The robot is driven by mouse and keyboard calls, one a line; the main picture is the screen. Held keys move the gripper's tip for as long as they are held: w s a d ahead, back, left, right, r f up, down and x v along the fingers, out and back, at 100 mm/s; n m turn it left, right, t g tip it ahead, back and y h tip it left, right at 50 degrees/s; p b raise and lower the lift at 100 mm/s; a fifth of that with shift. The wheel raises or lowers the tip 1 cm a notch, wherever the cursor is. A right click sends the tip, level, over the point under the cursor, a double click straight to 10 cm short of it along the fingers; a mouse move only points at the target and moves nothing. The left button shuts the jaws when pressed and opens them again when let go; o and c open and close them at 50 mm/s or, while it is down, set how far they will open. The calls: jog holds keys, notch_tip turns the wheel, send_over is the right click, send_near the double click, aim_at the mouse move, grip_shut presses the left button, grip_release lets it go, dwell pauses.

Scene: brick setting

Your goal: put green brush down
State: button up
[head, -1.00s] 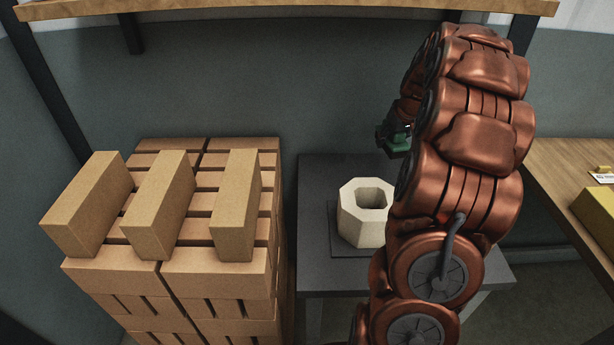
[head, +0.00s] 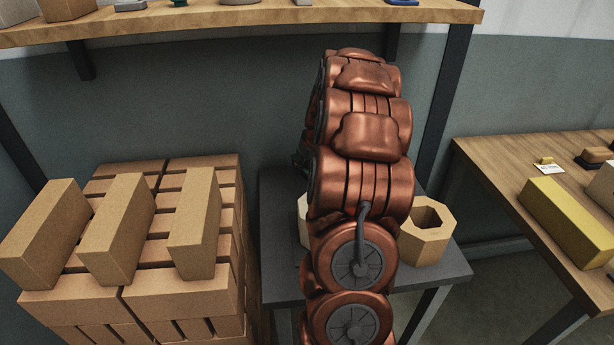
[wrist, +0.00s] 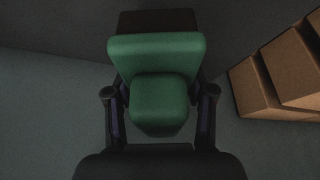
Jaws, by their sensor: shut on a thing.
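The green brush (wrist: 158,85) is in the wrist view, with a green handle block and a dark part at its far end. My gripper (wrist: 160,105) is shut on it, one finger on each side of the handle. The brush is held in the air, with grey wall or floor behind it. In the head view my copper arm hides most of the gripper and brush; only a small dark green bit shows at the arm's left edge.
A grey table (head: 282,260) carries a tan hollow block (head: 425,230) and a pale block (head: 303,220) partly behind my arm. Stacked bricks (head: 150,270) stand left. A wooden bench (head: 490,185) at right holds a yellow block (head: 566,220). A shelf (head: 240,18) runs above.

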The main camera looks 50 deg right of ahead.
jog(key=shift+f, duration=2.05)
jog(key=shift+f, duration=0.25)
jog(key=o, duration=1.4)
jog(key=shift+o, duration=0.2)
